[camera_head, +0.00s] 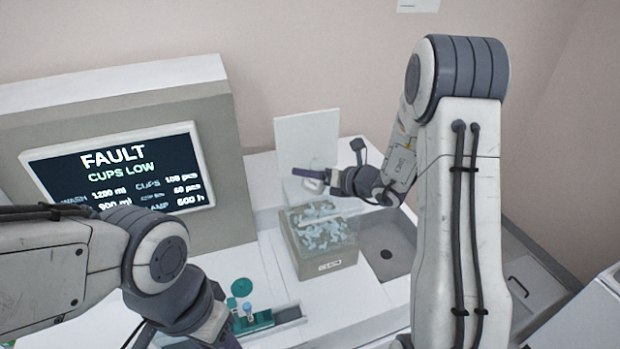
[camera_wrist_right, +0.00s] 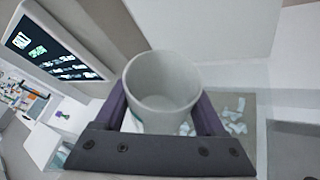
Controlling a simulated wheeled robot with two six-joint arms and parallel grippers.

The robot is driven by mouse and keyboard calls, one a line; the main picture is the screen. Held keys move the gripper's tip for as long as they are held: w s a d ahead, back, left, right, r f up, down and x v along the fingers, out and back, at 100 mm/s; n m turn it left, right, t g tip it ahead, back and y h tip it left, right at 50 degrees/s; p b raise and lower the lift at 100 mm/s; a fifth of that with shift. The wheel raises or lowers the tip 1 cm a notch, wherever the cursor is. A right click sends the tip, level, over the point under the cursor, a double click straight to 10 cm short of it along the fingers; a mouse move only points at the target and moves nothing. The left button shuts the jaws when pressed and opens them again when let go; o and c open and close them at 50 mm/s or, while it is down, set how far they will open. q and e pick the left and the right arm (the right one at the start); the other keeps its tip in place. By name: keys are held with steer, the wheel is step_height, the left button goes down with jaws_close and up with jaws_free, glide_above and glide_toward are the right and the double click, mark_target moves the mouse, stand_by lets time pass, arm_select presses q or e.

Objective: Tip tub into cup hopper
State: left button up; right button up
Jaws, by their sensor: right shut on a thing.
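My right gripper (camera_head: 312,178) is shut on a white round tub (camera_wrist_right: 160,88), which sits between its purple fingers in the right wrist view. I look into the tub's open mouth and see bare pale walls, with no cups visible inside. In the head view the tub is a faint pale shape against the white panel. The cup hopper (camera_head: 327,262) is a beige open box filled with small pale blue pieces, just below my right gripper. Pale pieces (camera_wrist_right: 234,122) also show beyond the tub in the wrist view. My left gripper (camera_head: 224,338) is mostly cut off at the bottom edge.
A screen (camera_head: 118,172) on the left reads FAULT, CUPS LOW. A white upright panel (camera_head: 307,140) stands behind the hopper. A grey recess (camera_head: 385,245) lies to its right. A green fixture (camera_head: 252,322) with a green disc (camera_head: 241,287) is at the front, near my left arm.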

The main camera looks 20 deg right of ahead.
steer(key=shift+d+f+n+h+b, duration=0.3)
steer(key=shift+n+h+b, duration=0.25)
steer(key=shift+b, duration=0.6)
steer(key=shift+w+r, duration=0.1)
steer(key=shift+d+n+h+b, duration=0.2)
steer(key=shift+n+b, duration=0.25)
steer(key=shift+b, duration=0.6)
steer(key=n+b, duration=0.1)
steer(key=b, duration=0.1)
steer(key=h+b, duration=0.1)
steer(key=b, duration=0.1)
steer(key=shift+w+d+f+n+t, duration=0.2)
steer(key=shift+d+n+t, duration=0.1)
steer(key=shift+d+n, duration=0.1)
steer(key=shift+d+h+b, duration=0.1)
steer(key=shift+h+b, duration=0.15)
steer(key=shift+b, duration=0.25)
steer(key=shift+r, duration=0.1)
